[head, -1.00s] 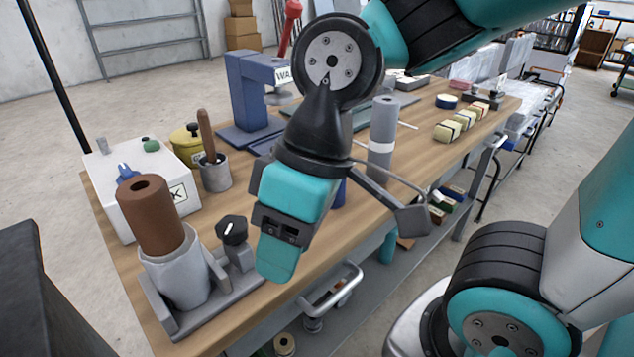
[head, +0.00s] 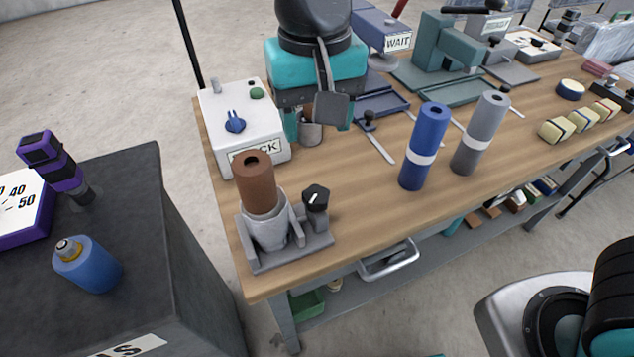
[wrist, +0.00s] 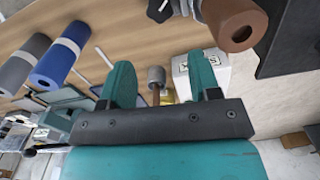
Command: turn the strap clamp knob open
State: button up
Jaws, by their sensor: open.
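The strap clamp is a grey holder (head: 284,257) at the left front of the wooden bench, with a brown cylinder (head: 257,182) upright in it. Its black knob (head: 316,197) with a white pointer mark stands at the clamp's right side. In the wrist view the knob (wrist: 160,9) shows at the top edge, beside the brown cylinder (wrist: 237,22). My gripper (head: 318,122) is above the back of the bench, behind and apart from the knob. In the wrist view its teal fingers (wrist: 161,84) are spread, with nothing held between them.
A white box (head: 242,125) with a blue switch stands behind the clamp. A blue roll (head: 425,146) and a grey roll (head: 481,133) stand to the right. A dark cabinet (head: 150,230) is at the left. The bench between clamp and blue roll is clear.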

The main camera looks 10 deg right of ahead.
aim_at(316, 194)
notch_tip(316, 194, down, 14)
jog(key=shift+f+b, duration=0.2)
jog(key=shift+b, duration=0.3)
jog(key=c, duration=0.7)
